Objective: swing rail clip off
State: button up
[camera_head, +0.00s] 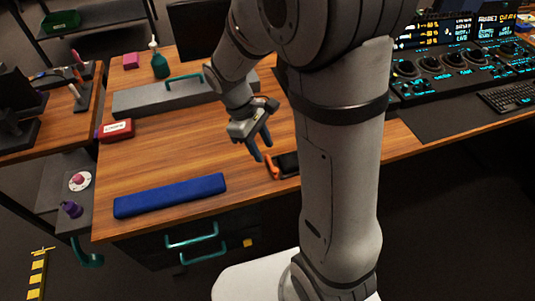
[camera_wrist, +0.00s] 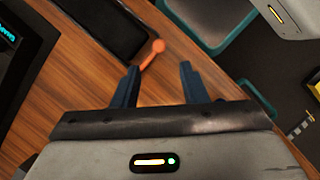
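An orange part with a rounded end (camera_head: 272,168), likely the rail clip, stands at the left side of a small black device (camera_head: 288,160) near the desk's front edge. In the wrist view the orange part (camera_wrist: 157,48) shows as a thin arm with a round knob, beside the black device (camera_wrist: 105,25). My gripper (camera_head: 262,151) points down just above and left of it. In the wrist view my gripper's two dark fingers (camera_wrist: 160,72) are apart, with the orange arm showing between and beyond them. I cannot tell whether they touch it. My arm hides part of the device.
A blue bar (camera_head: 170,195) lies along the desk's front left. A grey case with a teal handle (camera_head: 165,97), a green bottle (camera_head: 160,62) and a red box (camera_head: 115,130) are farther back. Teal drawer handles (camera_head: 191,236) stick out below the front edge. Bare wood lies left of my gripper.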

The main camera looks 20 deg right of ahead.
aim_at(275, 169)
jog(key=b+x, duration=0.1)
jog(key=x, duration=0.5)
jog(key=shift+s+d+f, duration=0.15)
jog(key=shift+d+f, duration=0.1)
jog(key=shift+f, duration=0.1)
jog(key=shift+c, duration=0.6)
grip_shut()
